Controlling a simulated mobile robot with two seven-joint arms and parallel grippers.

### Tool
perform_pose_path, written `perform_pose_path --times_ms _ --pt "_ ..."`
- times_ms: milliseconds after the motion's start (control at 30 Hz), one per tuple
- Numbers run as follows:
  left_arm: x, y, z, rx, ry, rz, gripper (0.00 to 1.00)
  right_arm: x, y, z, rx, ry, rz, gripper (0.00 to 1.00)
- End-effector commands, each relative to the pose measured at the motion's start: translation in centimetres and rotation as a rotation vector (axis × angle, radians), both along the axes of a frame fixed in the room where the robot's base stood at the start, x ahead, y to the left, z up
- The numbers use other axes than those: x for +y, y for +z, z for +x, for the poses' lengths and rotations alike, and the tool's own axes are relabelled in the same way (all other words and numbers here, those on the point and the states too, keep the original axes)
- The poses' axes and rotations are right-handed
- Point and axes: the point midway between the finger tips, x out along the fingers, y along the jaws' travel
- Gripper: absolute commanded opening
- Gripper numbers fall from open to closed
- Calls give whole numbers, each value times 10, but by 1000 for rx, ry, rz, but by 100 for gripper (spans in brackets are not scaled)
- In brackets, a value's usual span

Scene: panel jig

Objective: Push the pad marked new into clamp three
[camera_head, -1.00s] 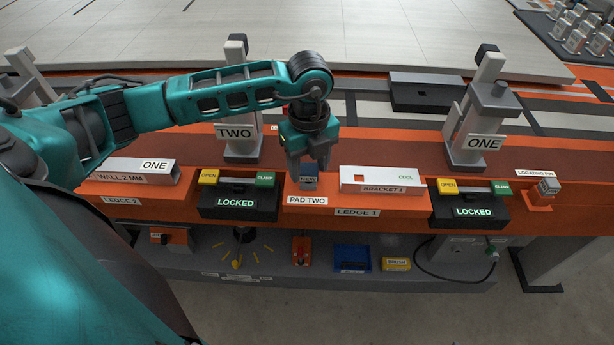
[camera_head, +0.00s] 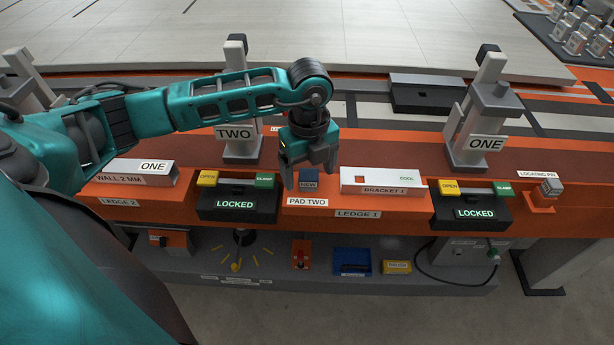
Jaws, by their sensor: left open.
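Clamps labelled TWO (camera_head: 240,150) and ONE (camera_head: 479,160) stand behind the ledge. A similar grey clamp (camera_head: 32,78) at the far left is partly hidden by my arm, and no number shows on it. My right gripper is out of view.
A white bracket (camera_head: 385,180) lies right of the pad. Black boxes reading LOCKED stand at the left (camera_head: 236,205) and right (camera_head: 475,213), with OPEN and CLAMP buttons. A wall piece (camera_head: 135,172) lies on the left ledge. A blue tray (camera_head: 352,261) is on the lower shelf.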

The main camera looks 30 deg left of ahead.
Motion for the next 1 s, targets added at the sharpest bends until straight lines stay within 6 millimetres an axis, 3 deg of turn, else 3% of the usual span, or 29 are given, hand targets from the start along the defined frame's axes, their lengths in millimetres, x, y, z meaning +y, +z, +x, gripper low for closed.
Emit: perform_pose_path --times_ms 333,1000 --pt "0 5 0 0 0 0 84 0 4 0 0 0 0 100" --pt "0 59 0 0 0 0 84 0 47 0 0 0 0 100"
